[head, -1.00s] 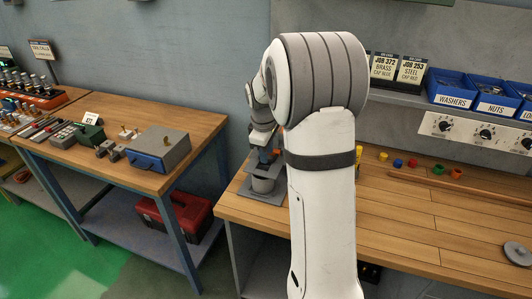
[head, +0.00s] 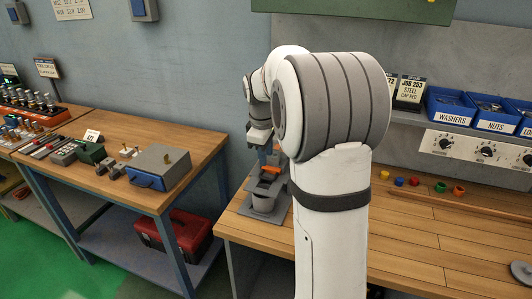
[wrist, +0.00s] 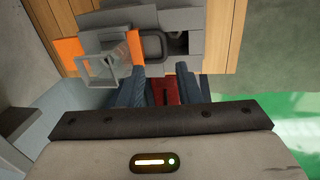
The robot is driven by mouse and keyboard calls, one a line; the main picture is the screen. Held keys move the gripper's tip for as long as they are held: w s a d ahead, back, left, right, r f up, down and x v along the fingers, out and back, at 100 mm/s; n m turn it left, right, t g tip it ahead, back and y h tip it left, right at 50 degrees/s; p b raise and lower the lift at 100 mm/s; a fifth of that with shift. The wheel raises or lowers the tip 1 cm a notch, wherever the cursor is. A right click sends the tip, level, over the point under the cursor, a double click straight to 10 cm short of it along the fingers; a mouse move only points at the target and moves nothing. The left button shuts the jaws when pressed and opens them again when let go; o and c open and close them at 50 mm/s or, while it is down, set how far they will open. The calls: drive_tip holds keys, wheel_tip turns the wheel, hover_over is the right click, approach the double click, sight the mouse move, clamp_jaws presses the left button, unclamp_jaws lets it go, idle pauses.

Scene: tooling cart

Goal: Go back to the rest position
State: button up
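My arm rises in the middle of the head view, bent over at the top. My gripper (head: 260,137) hangs at its far left side, above a grey fixture with orange parts (head: 271,171) at the left end of the wooden bench. In the wrist view my gripper (wrist: 160,88) shows two dark blue-grey fingers spread apart with nothing between them. The fixture's orange part (wrist: 70,51) and grey blocks lie beyond the fingertips. A grey cup (head: 263,204) stands on the fixture's base plate in the head view. My arm hides part of the bench behind it.
A wooden cart (head: 120,180) at left carries a grey-blue box (head: 160,167) and small tools. A red toolbox (head: 173,232) sits on its lower shelf. Blue bins (head: 450,104) stand on a shelf at right.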

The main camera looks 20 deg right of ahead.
drive_tip(key=shift+s, duration=0.1)
idle(0.4)
drive_tip(key=s+a+m+t, duration=0.1)
drive_tip(key=s+a+m, duration=0.3)
drive_tip(key=s, duration=0.9)
drive_tip(key=s+a+f+m+y, duration=0.1)
drive_tip(key=s+a+m, duration=0.4)
drive_tip(key=s, duration=0.8)
drive_tip(key=a, duration=0.3)
drive_tip(key=shift+s+t, duration=0.35)
drive_tip(key=shift+t, duration=0.05)
